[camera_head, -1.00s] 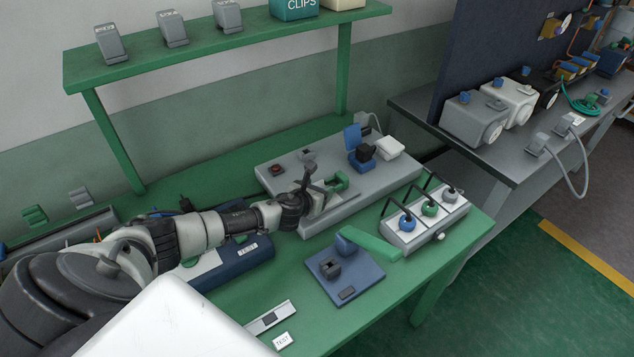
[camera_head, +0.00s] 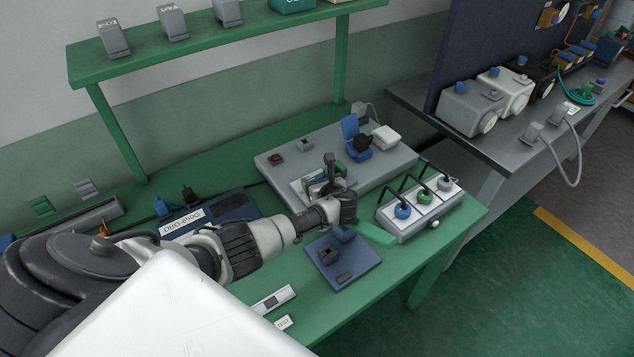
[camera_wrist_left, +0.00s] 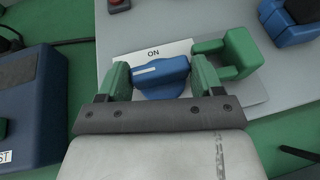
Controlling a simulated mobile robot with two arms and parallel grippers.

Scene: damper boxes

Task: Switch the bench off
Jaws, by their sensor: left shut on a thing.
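A blue rotary knob (camera_wrist_left: 160,78) with a white line on it sits on a white plate (camera_wrist_left: 125,64) marked ON in the left wrist view. The line lies nearly level across the picture, below the word. My left gripper (camera_wrist_left: 161,77) has a green finger on each side of the knob and is shut on it. In the head view my left gripper (camera_head: 326,186) is over the front of the grey bench unit (camera_head: 398,162) and hides the knob. A green C-shaped piece (camera_wrist_left: 238,50) lies right of the knob. My right gripper is not in view.
A box with several coloured plugs (camera_head: 415,228) stands to the right. A blue plate (camera_head: 360,262) lies in front. A dark blue box (camera_head: 230,207) is left.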

